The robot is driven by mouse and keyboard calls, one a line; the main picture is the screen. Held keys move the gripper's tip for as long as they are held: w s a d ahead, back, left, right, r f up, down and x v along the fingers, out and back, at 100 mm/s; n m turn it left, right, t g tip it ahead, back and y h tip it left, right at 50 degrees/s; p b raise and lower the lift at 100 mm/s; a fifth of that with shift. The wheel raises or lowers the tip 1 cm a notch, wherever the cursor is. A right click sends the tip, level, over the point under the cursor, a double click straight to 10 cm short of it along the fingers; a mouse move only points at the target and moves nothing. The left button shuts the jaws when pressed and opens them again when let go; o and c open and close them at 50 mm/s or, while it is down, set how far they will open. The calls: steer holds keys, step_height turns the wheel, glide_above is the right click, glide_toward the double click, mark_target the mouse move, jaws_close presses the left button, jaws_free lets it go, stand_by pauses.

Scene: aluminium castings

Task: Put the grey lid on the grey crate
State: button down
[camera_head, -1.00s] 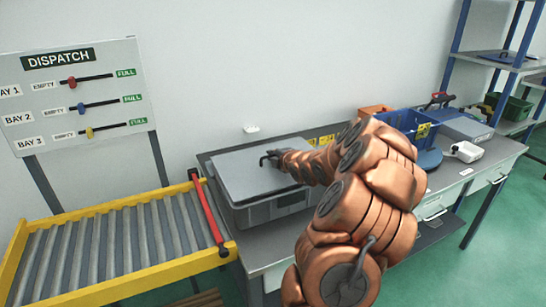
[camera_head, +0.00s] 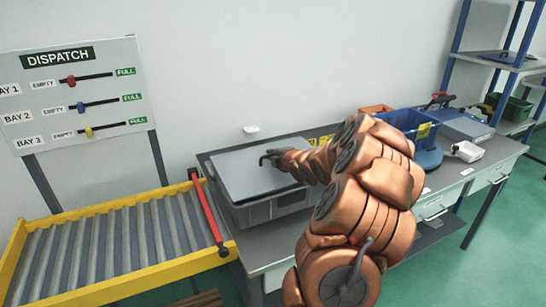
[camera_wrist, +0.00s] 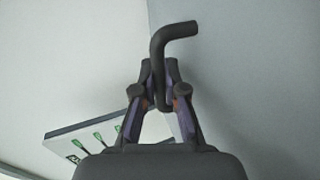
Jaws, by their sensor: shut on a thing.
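The grey lid (camera_head: 236,170) is a flat panel over the grey crate (camera_head: 262,212) on the bench, in the head view. It looks roughly lined up with the crate's rim; I cannot tell whether it is fully seated. A dark bent rod shows at the fingers.
A roller conveyor (camera_head: 110,245) with a yellow frame and red bar (camera_head: 207,215) stands left of the crate. The dispatch board (camera_head: 80,95) is behind it. A blue crate (camera_head: 405,122) and a white device (camera_head: 467,151) stand on the bench at right.

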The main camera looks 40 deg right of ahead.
steer(key=shift+f+b, duration=1.05)
steer(key=shift+f, duration=0.05)
stand_by(0.3)
steer(key=c, duration=1.2)
jaws_free()
steer(key=shift+o, duration=0.2)
step_height(320, 180, up, 4)
glide_above(289, 180)
steer(key=shift+d+r, duration=0.1)
steer(key=shift+r, duration=0.1)
